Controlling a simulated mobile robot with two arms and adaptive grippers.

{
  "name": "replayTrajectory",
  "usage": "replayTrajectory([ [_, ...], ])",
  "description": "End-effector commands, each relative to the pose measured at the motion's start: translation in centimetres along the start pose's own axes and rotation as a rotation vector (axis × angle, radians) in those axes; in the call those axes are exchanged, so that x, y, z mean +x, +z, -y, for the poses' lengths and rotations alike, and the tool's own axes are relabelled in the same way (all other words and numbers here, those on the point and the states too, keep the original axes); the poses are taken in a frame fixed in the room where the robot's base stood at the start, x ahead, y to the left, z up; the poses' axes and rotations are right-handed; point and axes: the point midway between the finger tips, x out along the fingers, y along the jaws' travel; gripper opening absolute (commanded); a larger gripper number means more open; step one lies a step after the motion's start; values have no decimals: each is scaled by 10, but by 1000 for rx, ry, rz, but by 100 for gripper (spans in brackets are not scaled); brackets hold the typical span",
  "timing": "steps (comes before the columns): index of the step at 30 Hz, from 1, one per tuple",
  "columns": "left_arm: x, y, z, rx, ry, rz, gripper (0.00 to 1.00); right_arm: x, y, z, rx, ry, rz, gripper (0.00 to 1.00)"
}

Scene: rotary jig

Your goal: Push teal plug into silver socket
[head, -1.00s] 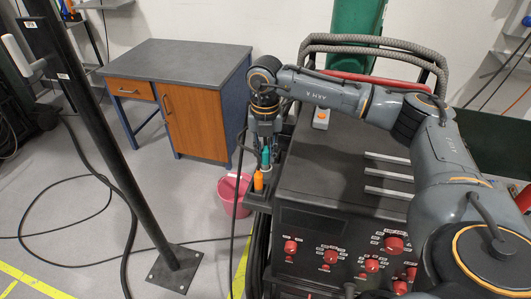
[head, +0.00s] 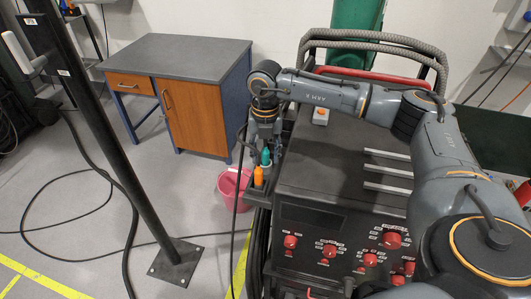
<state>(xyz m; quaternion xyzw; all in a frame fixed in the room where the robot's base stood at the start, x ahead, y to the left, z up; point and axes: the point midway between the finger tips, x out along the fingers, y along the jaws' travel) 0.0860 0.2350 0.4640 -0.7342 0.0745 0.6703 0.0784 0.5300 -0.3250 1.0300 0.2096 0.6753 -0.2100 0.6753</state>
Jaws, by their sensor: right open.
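The teal plug (head: 265,157) stands upright in a narrow dark tray on the left side of the black machine. An orange plug (head: 258,176) stands just in front of it. My right gripper (head: 264,144) points down from above, at the upper end of the teal plug. It is open, and its fingers are small and dark against the tray, so I cannot tell whether they touch the plug. I cannot make out the silver socket. My left gripper is not in view.
The black machine (head: 330,185) has red knobs on its front and silver bars (head: 388,170) on top. A pink bucket (head: 228,190) stands on the floor beside the tray. A desk (head: 180,75) is behind, and a black post (head: 110,150) stands at left.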

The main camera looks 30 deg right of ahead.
Motion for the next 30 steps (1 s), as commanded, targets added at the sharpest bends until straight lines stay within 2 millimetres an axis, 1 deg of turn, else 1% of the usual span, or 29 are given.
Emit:
replayTrajectory([
  [1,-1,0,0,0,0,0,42,-4,0,0,0,2,2,42],
  [2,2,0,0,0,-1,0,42,-6,1,-1,0,2,2,42],
  [5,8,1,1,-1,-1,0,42,-21,1,-1,0,3,5,42],
  [12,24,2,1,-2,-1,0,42,-73,0,-1,-1,4,4,42],
  [15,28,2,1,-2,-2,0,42,-93,1,-1,0,4,4,42],
  [18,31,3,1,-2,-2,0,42,-108,0,-1,0,2,3,42],
  [21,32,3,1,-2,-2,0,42,-117,0,-1,0,1,2,42],
  [24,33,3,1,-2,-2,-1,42,-121,0,0,0,1,1,42],
  [30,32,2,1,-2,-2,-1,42,-122,0,0,0,0,1,42],
])
